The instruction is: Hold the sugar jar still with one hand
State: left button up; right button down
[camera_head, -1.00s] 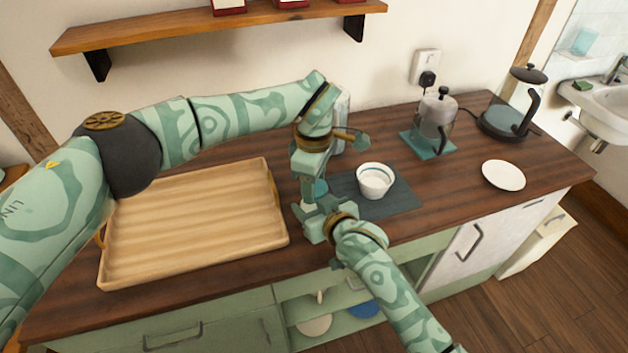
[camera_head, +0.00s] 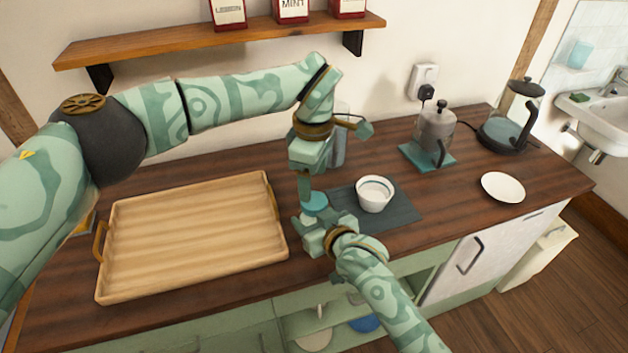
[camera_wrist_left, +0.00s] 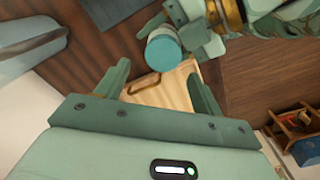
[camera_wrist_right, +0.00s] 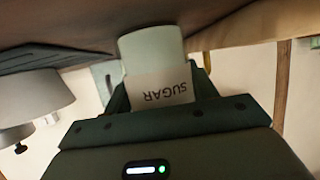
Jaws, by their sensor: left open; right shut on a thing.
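The sugar jar is white with a "SUGAR" label (camera_wrist_right: 158,88) in the right wrist view. Its teal lid (camera_head: 314,204) is on top, and it also shows in the left wrist view (camera_wrist_left: 163,53). My right gripper (camera_head: 318,232) is shut on the jar from the front, one finger on each side of it. My left gripper (camera_head: 304,190) is open and points down just above and beside the lid. In the left wrist view its spread fingers (camera_wrist_left: 160,78) are empty, with the lid beyond the tips. The jar's body is mostly hidden in the head view.
A wooden tray (camera_head: 190,238) lies left of the jar. A white bowl (camera_head: 374,194) stands on a dark mat (camera_head: 402,206) close on the right. A French press (camera_head: 436,132), a kettle (camera_head: 512,115) and a white plate (camera_head: 503,187) are further right. A shelf (camera_head: 200,38) hangs above.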

aim_at(314, 200)
pick_arm(q)
jog(key=shift+w+r+m, duration=0.25)
jog(key=shift+r+m, duration=0.35)
jog(key=shift+r, duration=0.35)
jog(key=shift+s+r+m, duration=0.1)
jog(key=shift+r+m, duration=0.2)
jog(key=shift+m, duration=0.8)
jog(key=shift+s+r+m, duration=0.1)
jog(key=shift+r+m, duration=0.05)
jog(key=shift+m, duration=0.95)
jog(key=m, duration=0.4)
jog(key=shift+s, duration=0.25)
jog(key=shift+d+f+m, duration=0.1)
jog(key=shift+f+m, duration=0.2)
jog(key=shift+f, duration=0.15)
notch_tip(314, 200, down, 7)
jog(key=shift+f, duration=0.15)
jog(key=c, duration=1)
jog(key=n, duration=1)
